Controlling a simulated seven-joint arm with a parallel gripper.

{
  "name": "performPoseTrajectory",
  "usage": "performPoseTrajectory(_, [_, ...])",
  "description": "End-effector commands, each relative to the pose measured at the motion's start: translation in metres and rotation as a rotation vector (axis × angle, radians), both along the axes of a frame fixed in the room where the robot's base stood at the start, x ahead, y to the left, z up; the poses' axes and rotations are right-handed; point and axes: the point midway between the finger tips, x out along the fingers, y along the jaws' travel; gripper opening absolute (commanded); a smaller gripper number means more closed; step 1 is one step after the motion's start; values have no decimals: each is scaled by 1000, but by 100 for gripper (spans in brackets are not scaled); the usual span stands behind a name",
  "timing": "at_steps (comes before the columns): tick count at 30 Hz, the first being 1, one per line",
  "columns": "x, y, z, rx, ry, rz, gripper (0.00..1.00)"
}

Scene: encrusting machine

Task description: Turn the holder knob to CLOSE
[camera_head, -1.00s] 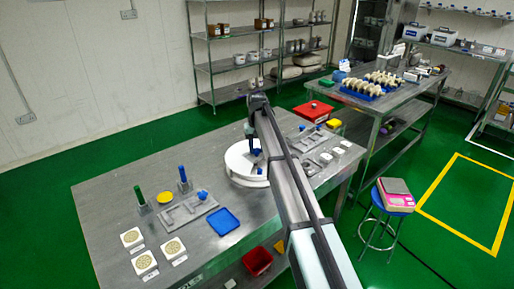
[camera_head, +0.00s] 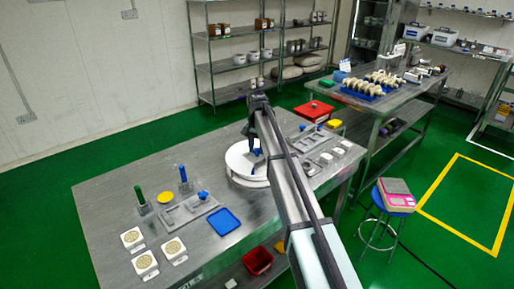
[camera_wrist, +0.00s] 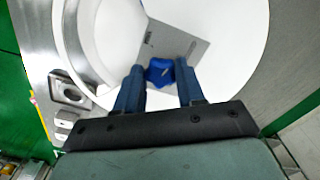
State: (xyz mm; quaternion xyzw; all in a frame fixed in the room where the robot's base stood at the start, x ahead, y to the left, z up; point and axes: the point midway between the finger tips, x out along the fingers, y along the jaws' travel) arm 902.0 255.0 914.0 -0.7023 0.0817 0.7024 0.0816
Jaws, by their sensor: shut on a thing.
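A blue knob (camera_wrist: 160,72) sits on a grey plate (camera_wrist: 178,45) with small dark marks, which lies on a round white disc (camera_wrist: 235,25). My gripper (camera_wrist: 159,78) has one blue finger on each side of the knob and is shut on it. The marks on the plate are too small to read. In the head view, my gripper (camera_head: 256,151) is down at the white disc (camera_head: 238,161), and my arm and fingers hide the knob there.
Metal plates with recesses (camera_head: 308,142) lie right of the disc. Left of it are a blue tray (camera_head: 223,221), another blue knob (camera_head: 203,195) on a metal plate, and green and blue upright handles. A red box (camera_head: 314,111) is at the far right corner.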

Motion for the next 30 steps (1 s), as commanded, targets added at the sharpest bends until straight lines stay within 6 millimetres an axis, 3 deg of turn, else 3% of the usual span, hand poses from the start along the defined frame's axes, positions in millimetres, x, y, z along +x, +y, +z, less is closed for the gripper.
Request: performPoseTrajectory(30, [1, 2, 0, 1, -1, -473, 0])
